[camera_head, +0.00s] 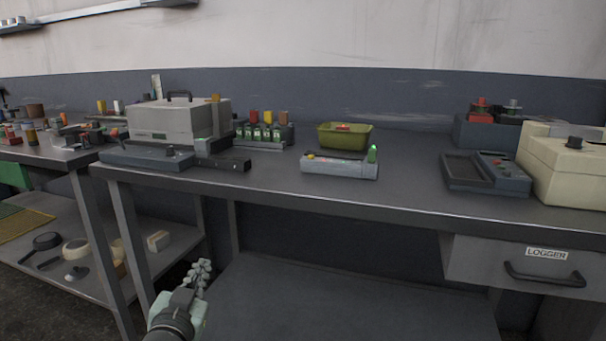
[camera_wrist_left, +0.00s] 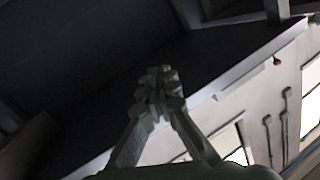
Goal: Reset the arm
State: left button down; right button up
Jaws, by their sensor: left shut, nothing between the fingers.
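My left gripper (camera_head: 201,272) shows at the bottom of the head view, left of centre, in front of the workbench (camera_head: 290,186) and below its top edge. Its fingers are together and hold nothing. The same gripper (camera_wrist_left: 160,80) fills the lower middle of the left wrist view, fingertips touching, with a dark surface and a pale wall with windows behind it. My right gripper is in neither view.
On the bench stand a grey box device (camera_head: 170,122), a green tub (camera_head: 345,136), a small light-coloured panel (camera_head: 340,166), a dark tray device (camera_head: 486,173) and a cream box (camera_head: 566,170). A drawer marked LOGGER (camera_head: 475,262) hangs at the right. A lower shelf (camera_head: 330,300) is bare.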

pick_arm(q)
jog(key=s+a+f+n+g+y, duration=0.1)
jog(key=s+a+f+g, duration=0.15)
jog(key=s+f, duration=0.45)
jog(key=s+a+f+n+g+y, duration=0.1)
jog(key=s+a+f+g, duration=0.2)
jog(key=f, duration=0.8)
jog(key=s+f+g, duration=0.4)
jog(key=s+f, duration=0.2)
jog(key=s, duration=0.3)
jog(key=s+a+f+g+h+p, duration=0.1)
jog(key=s+f+g, duration=0.3)
jog(key=s+f, duration=0.3)
jog(key=s, duration=0.3)
jog(key=shift+s+f, duration=0.25)
jog(key=shift+s, duration=0.05)
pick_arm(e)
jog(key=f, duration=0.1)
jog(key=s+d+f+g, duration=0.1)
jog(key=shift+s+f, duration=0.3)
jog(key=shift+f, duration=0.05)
pick_arm(q)
jog(key=shift+g, duration=0.25)
